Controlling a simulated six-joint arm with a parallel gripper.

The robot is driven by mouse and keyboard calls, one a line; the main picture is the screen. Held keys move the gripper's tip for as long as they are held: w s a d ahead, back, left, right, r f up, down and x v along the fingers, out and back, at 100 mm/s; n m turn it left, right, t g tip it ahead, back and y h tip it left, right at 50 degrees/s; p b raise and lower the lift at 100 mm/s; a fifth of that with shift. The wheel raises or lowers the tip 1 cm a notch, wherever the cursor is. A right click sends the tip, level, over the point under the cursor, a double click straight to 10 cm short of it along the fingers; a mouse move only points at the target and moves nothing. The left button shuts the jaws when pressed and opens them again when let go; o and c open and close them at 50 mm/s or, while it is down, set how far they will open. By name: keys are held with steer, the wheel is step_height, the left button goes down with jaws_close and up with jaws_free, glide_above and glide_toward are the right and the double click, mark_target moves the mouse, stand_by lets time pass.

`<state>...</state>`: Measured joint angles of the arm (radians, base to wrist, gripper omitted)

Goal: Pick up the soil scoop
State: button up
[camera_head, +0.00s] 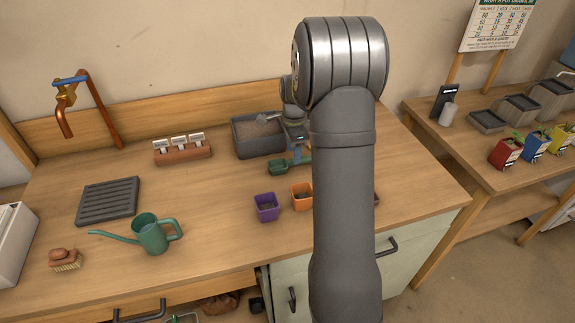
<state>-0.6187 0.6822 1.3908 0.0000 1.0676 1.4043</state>
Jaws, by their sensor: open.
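A green scoop (277,167) lies on the wooden worktop just in front of the dark soil bin, its handle side toward the right. My gripper (296,152) points down at the scoop's right end, beside or over its handle. It is open, small in the picture and partly hidden by my arm. I cannot tell whether its fingers touch the scoop. A pale grey scoop-like tool (267,117) also shows at the soil bin.
The soil bin (242,152) stands close behind. Purple (266,208) and orange (301,198) pots stand in front. A labelled terracotta block (183,151), green watering can (152,236), grey drain grid (107,201) and brush (65,260) are further left. Worktop between is clear.

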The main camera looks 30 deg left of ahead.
step_height(320, 180, down, 4)
steer(key=shift+r, duration=0.25)
steer(key=shift+c, duration=0.2)
jaws_close()
steer(key=shift+r, duration=0.2)
steer(key=shift+r, duration=0.25)
steer(key=r, duration=0.4)
steer(key=shift+d, duration=0.35)
steer(key=d+r, duration=0.6)
steer(key=d, duration=0.5)
steer(key=shift+w, duration=0.35)
